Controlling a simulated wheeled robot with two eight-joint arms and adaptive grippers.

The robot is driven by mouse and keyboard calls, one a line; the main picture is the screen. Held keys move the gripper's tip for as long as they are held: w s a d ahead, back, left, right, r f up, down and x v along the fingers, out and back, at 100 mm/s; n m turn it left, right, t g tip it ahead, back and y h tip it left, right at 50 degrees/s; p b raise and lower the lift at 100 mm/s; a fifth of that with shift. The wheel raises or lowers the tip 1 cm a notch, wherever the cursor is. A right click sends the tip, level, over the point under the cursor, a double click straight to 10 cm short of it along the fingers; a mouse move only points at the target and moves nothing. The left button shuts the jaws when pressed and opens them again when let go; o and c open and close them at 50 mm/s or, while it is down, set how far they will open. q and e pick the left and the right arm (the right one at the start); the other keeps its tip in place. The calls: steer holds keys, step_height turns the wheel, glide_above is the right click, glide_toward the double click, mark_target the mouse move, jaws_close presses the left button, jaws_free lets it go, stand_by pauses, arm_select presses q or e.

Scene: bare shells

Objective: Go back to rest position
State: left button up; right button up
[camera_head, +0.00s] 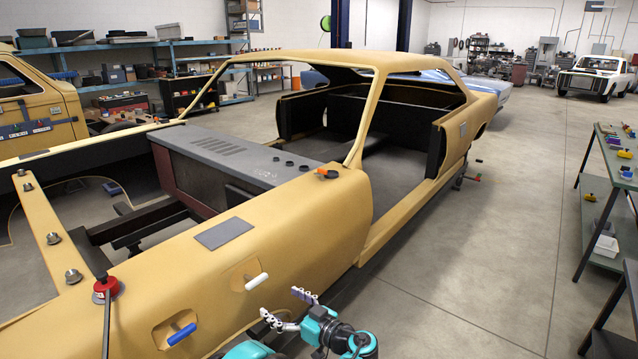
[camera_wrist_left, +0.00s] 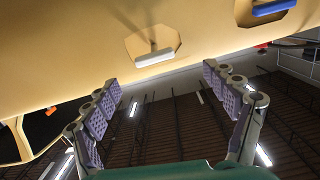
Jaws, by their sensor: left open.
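My left gripper (camera_head: 287,306) is low in the head view, just right of the yellow car shell's (camera_head: 290,225) near side panel. Its two fingers are spread with nothing between them. In the left wrist view the open left gripper (camera_wrist_left: 160,82) faces the yellow panel, and a white handle (camera_wrist_left: 155,58) on a tan plate shows beyond the fingertips, apart from them. The white handle also shows in the head view (camera_head: 257,281), left of the gripper. A blue handle (camera_head: 182,334) sits farther left on the panel. My right gripper is not in view.
A red-based tool (camera_head: 105,290) stands on the shell's front left edge. A grey box-like unit (camera_head: 225,160) fills the front bay. Green-topped workbenches (camera_head: 607,215) stand at the right. Open concrete floor (camera_head: 480,270) lies between the shell and the benches.

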arm_select(q)
steer(key=s+a+r+m+g+h, duration=0.2)
steer(key=s+a+m+h, duration=0.1)
steer(key=s+a, duration=0.3)
steer(key=s+f+m+g+h, duration=0.1)
steer(key=s+m+h, duration=0.5)
steer(key=s, duration=1.5)
steer(key=f+h, duration=0.1)
steer(key=h, duration=0.3)
steer(key=shift+s+a+f, duration=0.2)
steer(key=shift+s+a, duration=0.1)
steer(key=shift+a, duration=0.1)
